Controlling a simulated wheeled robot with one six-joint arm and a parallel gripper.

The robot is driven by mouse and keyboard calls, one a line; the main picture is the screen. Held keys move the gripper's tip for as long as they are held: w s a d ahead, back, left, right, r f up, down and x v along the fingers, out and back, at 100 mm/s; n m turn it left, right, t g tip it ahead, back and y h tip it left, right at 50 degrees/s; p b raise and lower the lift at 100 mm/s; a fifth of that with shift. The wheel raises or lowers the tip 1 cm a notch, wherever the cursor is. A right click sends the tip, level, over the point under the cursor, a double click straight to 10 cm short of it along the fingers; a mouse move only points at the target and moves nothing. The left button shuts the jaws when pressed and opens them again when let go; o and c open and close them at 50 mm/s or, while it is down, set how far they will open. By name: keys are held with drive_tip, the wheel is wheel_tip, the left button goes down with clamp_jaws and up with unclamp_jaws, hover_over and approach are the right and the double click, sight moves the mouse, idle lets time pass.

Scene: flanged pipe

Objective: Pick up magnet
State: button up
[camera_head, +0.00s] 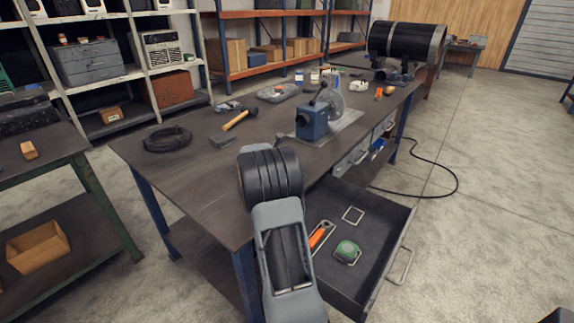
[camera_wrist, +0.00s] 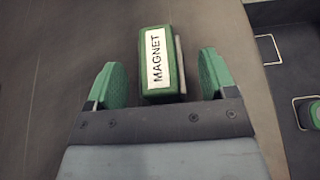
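The magnet (camera_wrist: 158,62) is a green block with a white label reading MAGNET and a grey strip along its right side. In the wrist view it lies on the dark workbench top (camera_wrist: 60,50), between the fingers of my gripper (camera_wrist: 160,72). The green fingers are spread, with a gap on either side of the magnet, the left gap looking a little wider. The head view does not show the magnet; my arm covers that part of the bench. The height of the fingers over the bench is hard to tell.
An open drawer (camera_head: 405,228) juts out right of my arm, holding a green tape measure-like item (camera_head: 347,251) and an orange-handled tool (camera_head: 318,236). A blue vise-like machine (camera_head: 312,120), a hammer (camera_head: 238,121) and a black cable coil (camera_head: 168,138) are on the bench.

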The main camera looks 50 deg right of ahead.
drive_tip(key=c, duration=1.2)
drive_tip(key=shift+c, duration=0.2)
drive_tip(key=shift+r, duration=0.2)
